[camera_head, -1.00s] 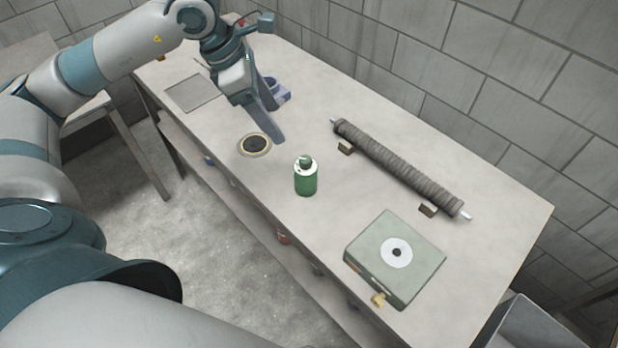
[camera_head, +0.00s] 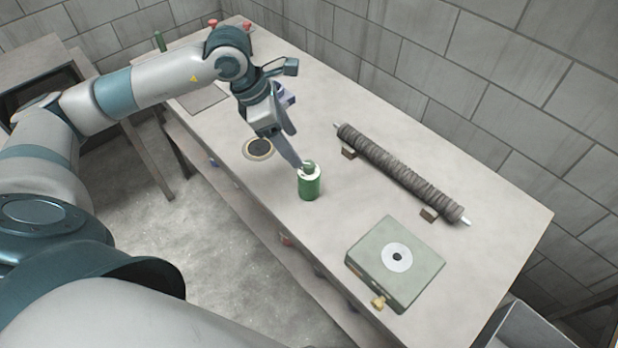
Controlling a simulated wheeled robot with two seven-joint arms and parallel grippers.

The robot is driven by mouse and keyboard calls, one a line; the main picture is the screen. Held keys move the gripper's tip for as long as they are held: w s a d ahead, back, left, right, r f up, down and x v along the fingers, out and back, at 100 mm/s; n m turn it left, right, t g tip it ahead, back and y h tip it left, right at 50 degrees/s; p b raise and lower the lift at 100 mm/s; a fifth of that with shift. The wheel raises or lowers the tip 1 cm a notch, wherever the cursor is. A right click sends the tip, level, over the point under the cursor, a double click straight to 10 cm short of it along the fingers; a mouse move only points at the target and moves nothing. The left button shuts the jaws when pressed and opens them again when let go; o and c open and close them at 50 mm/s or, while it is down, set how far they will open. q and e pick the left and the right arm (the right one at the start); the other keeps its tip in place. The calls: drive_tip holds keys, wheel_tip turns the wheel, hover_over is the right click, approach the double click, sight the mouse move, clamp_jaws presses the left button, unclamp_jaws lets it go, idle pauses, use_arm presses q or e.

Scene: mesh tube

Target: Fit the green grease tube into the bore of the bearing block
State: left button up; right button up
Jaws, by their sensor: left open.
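The green grease tube (camera_head: 310,186), a short green cylinder with a pale top and a small green cap, stands upright on the table. The bearing block (camera_head: 373,266) is a flat pale green box at the near right end of the table, with a white disc around a dark bore (camera_head: 397,257) on top. My left gripper (camera_head: 298,162) is open and points down at the tube's cap from behind and left. Its fingertips overlap the cap in the picture; I cannot tell whether they touch it. My right gripper is out of view.
A dark ribbed roller (camera_head: 400,174) lies on small brown supports along the back. A round ring with a dark centre (camera_head: 258,148) sits left of the tube. A brass fitting (camera_head: 378,302) sticks out of the block's front. The table is clear between tube and block.

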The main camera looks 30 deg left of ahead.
sight(307, 164)
use_arm(q)
drive_tip(key=p+x, duration=0.1)
drive_tip(key=x, duration=0.3)
drive_tip(key=shift+d+f, duration=0.1)
drive_tip(key=shift+w+d+f+p, duration=0.2)
drive_tip(key=shift+f+p, duration=0.1)
drive_tip(key=shift+f, duration=0.4)
drive_tip(key=shift+p+x, duration=0.9)
drive_tip(key=shift+p, duration=0.15)
drive_tip(key=shift+p+x, duration=0.5)
drive_tip(key=shift+x, duration=0.5)
drive_tip(key=shift+d+f, duration=0.3)
drive_tip(key=shift+f, duration=0.35)
